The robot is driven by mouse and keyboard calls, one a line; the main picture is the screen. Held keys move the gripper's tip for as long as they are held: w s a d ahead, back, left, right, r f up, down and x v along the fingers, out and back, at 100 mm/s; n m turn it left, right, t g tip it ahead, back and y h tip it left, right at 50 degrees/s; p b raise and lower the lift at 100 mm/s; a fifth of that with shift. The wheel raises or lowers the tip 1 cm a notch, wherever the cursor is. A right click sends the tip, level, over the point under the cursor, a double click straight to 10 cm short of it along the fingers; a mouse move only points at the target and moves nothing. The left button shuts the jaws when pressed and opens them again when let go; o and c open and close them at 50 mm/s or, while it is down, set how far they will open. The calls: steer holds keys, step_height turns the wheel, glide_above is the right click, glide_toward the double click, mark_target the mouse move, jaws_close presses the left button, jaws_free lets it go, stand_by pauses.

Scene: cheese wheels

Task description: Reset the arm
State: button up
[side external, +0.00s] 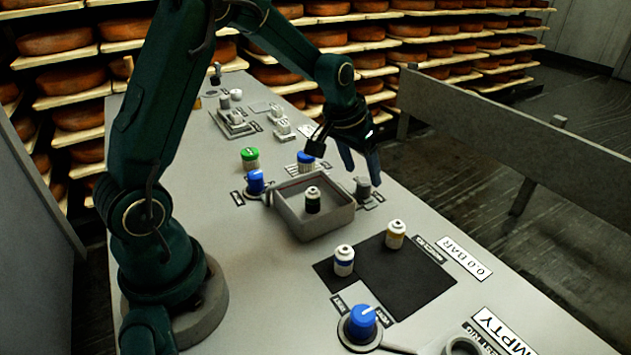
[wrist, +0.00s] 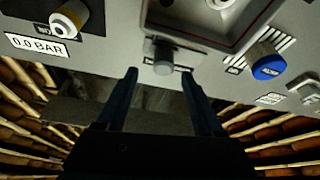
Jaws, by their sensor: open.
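My gripper (side external: 346,160) hangs over the right edge of the grey console in the side view, close to a small grey knob (side external: 362,187). In the wrist view my gripper's fingers (wrist: 159,74) are spread apart with nothing between them. The grey knob (wrist: 163,60) shows just beyond the fingertips, and I cannot tell how far off it is. A square grey tray (side external: 341,222) stands in the middle of the console with a small white-topped dark jar (side external: 313,200) in it. My arm reaches out from the left, bent at the elbow.
Blue knobs (side external: 361,322), a green knob (side external: 250,158) and switches sit on the console. A grey railing (side external: 480,125) runs at the right; cheese shelves (side external: 75,95) line the back.

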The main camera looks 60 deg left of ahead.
steer(key=shift+d, duration=0.1)
steer(key=s+d+r+m+t, duration=0.1)
steer(key=s+d+r+t, duration=0.15)
steer(key=r, duration=0.35)
steer(key=s+d+r+m+t, duration=0.1)
steer(key=s+d+r, duration=0.3)
steer(key=r, duration=0.3)
steer(key=s+d+f+g, duration=0.1)
steer(key=s+f, duration=0.1)
steer(key=s, duration=0.5)
steer(key=s+d+f+g, duration=0.1)
steer(key=s, duration=0.6)
steer(key=shift+s+d+f+h, duration=0.2)
steer(key=shift+s+f+h, duration=0.2)
